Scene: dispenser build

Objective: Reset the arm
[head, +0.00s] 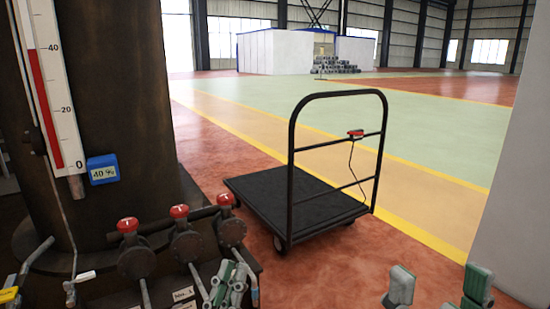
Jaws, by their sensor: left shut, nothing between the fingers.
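My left gripper (229,272) is low in the head view, left of centre. Its grey-green fingers are together, with nothing seen between them. It appears in front of or beside the row of valves with red caps; I cannot tell whether it touches them. My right gripper (439,281) shows only its fingertips at the bottom edge, right of centre. Its two fingers are wide apart and the space between them shows only floor. The rest of both arms is mostly out of view.
A dark column with a red-and-white gauge (50,90) and a blue 40 % label (103,169) stands at left. Red-capped valves (188,245) line its base. A black platform cart (290,200) stands mid-floor. A pale wall (515,200) is at right. Open floor lies beyond.

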